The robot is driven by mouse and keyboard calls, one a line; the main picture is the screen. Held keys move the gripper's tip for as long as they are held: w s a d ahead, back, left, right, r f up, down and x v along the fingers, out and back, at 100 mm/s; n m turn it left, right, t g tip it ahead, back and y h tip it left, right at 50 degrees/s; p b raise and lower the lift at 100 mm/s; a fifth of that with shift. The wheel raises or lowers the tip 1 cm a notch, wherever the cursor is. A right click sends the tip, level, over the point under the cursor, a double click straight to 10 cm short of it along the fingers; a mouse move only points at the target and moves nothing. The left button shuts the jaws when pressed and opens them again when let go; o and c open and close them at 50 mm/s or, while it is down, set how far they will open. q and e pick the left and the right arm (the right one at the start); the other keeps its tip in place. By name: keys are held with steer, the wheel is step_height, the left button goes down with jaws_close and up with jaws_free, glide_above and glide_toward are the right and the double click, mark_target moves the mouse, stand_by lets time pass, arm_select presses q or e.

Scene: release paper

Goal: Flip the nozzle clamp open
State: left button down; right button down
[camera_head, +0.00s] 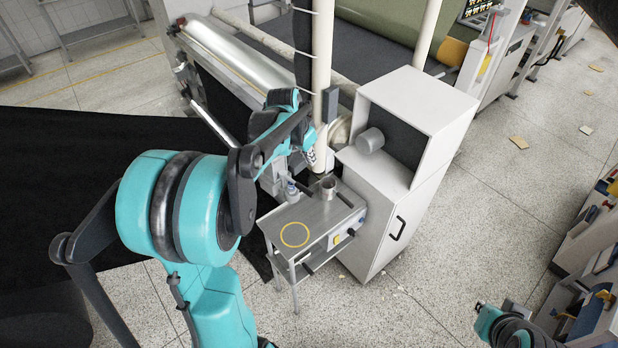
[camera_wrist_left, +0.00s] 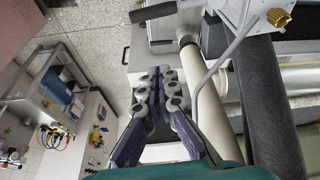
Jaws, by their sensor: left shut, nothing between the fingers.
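I cannot clearly make out the nozzle clamp. A grey bracket with a brass-coloured fitting (camera_wrist_left: 278,17) shows at the top right of the left wrist view; I cannot tell whether it belongs to the clamp. My left gripper (camera_head: 309,157) is in front of the lower end of a white upright roll (camera_head: 322,70), above the small metal table. In the left wrist view my left gripper (camera_wrist_left: 158,80) has its fingers together with nothing between them, beside the white roll (camera_wrist_left: 208,110).
The small metal table (camera_head: 325,222) holds a metal cup (camera_head: 328,185) and a small bottle (camera_head: 292,190). A white cabinet (camera_head: 378,215) with an open-fronted box stands right of it. A dark roll (camera_wrist_left: 262,100) runs along the right in the wrist view.

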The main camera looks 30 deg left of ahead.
mark_target(298, 184)
arm_select(q)
steer(key=a+x, duration=0.1)
steer(key=x, duration=0.9)
steer(key=s, duration=0.2)
steer(key=s+p, duration=0.1)
steer(key=s, duration=0.1)
steer(key=shift+d+f, duration=0.1)
steer(key=shift+f, duration=0.3)
steer(key=shift+w, duration=0.1)
